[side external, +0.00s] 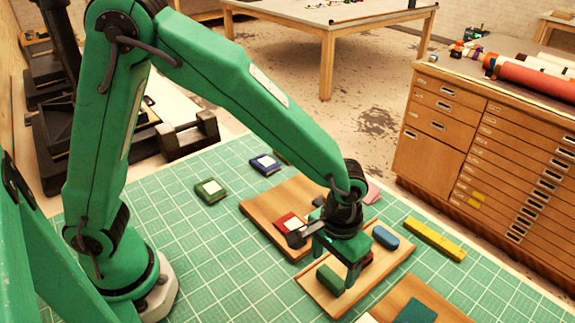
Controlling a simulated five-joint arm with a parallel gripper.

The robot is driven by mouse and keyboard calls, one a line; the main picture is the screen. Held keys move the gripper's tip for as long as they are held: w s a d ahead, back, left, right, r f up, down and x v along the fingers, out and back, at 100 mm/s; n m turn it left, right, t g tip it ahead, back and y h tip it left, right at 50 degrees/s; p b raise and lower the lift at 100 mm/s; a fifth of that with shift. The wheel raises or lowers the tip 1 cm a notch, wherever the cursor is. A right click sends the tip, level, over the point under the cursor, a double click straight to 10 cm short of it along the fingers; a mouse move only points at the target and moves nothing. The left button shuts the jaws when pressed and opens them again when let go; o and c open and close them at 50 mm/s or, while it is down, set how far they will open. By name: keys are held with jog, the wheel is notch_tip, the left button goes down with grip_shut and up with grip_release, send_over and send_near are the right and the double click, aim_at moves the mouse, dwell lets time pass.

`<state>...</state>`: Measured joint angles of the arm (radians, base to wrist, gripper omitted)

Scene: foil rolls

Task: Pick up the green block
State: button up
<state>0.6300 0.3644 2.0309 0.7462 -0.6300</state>
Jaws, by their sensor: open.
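A green block (331,279) with a rounded edge lies on a light wooden board (318,297) at the lower middle of the side view. My gripper (343,268) points down over this board, right beside the block. One finger comes down just right of the block. The other finger is partly hidden, and I cannot tell whether either finger touches the block. The jaws are open.
A blue block (385,237) lies on the same board, and a dark red piece shows partly behind my gripper. A second board (262,208) carries a red-and-white piece (290,222). A yellow bar (434,239) lies right.

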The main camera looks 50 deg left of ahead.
aim_at(332, 276)
jog(key=shift+f, duration=2.55)
jog(key=c, duration=0.8)
jog(key=shift+r, duration=0.1)
